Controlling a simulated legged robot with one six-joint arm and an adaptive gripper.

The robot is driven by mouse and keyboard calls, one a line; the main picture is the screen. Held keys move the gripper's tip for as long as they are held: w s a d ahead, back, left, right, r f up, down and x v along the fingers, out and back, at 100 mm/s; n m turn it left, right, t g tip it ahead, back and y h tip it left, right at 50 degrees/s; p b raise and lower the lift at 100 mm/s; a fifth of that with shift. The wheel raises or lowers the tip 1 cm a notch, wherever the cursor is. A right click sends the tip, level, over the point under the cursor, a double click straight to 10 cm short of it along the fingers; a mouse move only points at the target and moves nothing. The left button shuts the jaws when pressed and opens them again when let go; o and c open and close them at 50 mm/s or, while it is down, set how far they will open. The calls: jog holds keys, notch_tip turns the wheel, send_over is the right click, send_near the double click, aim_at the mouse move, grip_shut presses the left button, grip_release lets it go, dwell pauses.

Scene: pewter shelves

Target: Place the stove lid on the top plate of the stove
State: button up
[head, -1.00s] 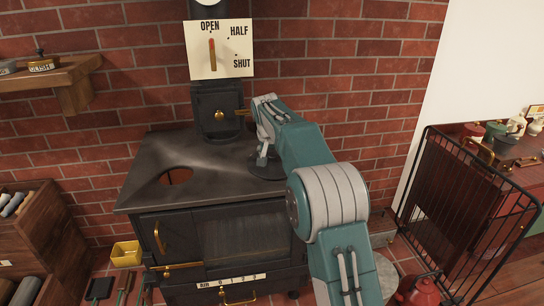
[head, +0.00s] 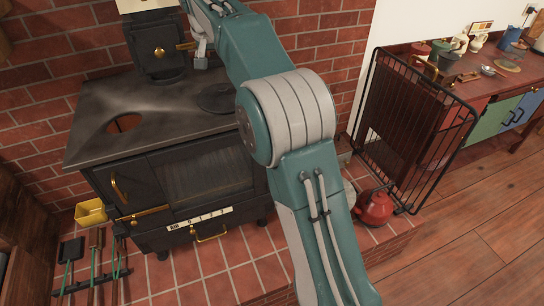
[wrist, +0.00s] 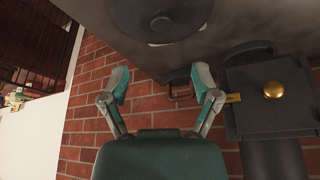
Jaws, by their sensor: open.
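The stove (head: 207,175) is black, with a dark grey top plate (head: 165,95). A round opening (head: 124,123) with a reddish inside shows in the plate's left part. The stove lid (head: 220,97), a dark flat disc, lies on the plate's right part. In the wrist view the lid (wrist: 140,12) is at the top, with a small round knob at its middle. My gripper (head: 200,58) is above and behind the lid, apart from it. The wrist view shows my gripper (wrist: 160,78) open, its two fingers spread with nothing between them.
A flue box with a brass knob (head: 159,52) rises at the plate's back, close to my gripper, before a brick wall. A black wire guard (head: 415,130) stands to the right, with a red kettle (head: 375,207) by it. A yellow box (head: 91,212) is at lower left.

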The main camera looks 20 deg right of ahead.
jog(key=s+d+r+n+t+y, duration=0.1)
jog(key=s+r, duration=0.1)
jog(key=s, duration=0.9)
jog(key=s+d+r+n, duration=0.1)
jog(key=s+n, duration=0.1)
jog(key=s, duration=1)
jog(key=s+f, duration=0.5)
jog(key=s, duration=0.4)
jog(key=s+f+n, duration=0.1)
jog(key=s+f, duration=0.5)
jog(key=s, duration=0.3)
jog(key=shift+s+a+t+y, duration=0.15)
jog(key=shift+s+t+y, duration=0.1)
jog(key=shift+t+y, duration=0.05)
